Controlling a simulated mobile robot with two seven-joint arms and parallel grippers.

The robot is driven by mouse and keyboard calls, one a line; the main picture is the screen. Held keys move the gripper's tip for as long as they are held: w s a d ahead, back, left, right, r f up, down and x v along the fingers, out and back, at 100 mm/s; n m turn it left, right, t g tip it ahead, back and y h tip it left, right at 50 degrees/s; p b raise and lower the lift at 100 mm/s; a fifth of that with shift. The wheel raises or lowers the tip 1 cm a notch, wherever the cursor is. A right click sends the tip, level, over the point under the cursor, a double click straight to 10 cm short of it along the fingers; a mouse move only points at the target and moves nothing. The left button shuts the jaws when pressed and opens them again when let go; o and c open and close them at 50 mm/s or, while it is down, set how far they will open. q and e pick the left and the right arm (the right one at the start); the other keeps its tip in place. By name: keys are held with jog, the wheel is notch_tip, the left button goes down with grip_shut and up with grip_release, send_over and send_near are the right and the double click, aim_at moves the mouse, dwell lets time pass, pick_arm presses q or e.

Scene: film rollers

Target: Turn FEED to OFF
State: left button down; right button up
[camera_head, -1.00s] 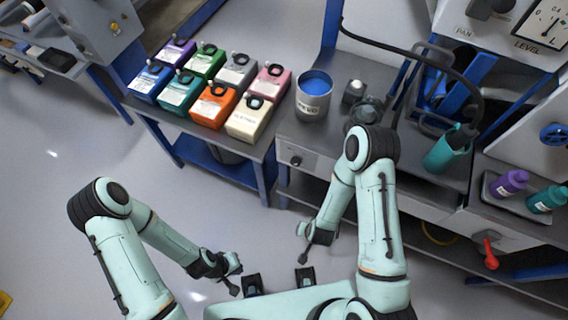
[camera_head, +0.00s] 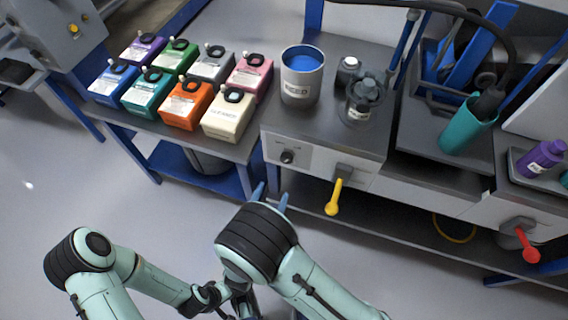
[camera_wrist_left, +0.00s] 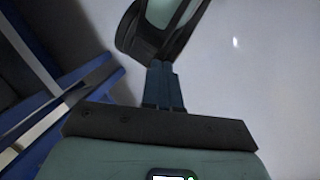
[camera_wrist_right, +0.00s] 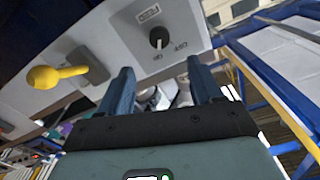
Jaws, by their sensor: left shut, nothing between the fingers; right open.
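A small black knob (camera_head: 288,157) sits on the light front panel of the bench, left of a yellow lever. My left gripper (camera_wrist_left: 162,68) is shut and empty, low over the floor.
The yellow lever (camera_head: 335,195) sticks out right of the knob and shows in the right wrist view (camera_wrist_right: 55,76). A red lever (camera_head: 528,245) is farther right. A can of blue liquid (camera_head: 302,75) stands above the panel. Coloured boxes (camera_head: 228,115) fill the left table.

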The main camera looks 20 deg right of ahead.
aim_at(285, 161)
pick_arm(q)
jog(key=shift+w+a+f+t+b, duration=0.15)
jog(key=shift+w+a+f+b, duration=0.1)
jog(key=shift+w+f, duration=0.15)
jog(key=shift+w+a+f+t+b, duration=0.15)
jog(key=shift+w+f+b, duration=0.1)
jog(key=shift+w, duration=0.15)
pick_arm(e)
jog(key=x, duration=1.1)
jog(key=c, duration=1.1)
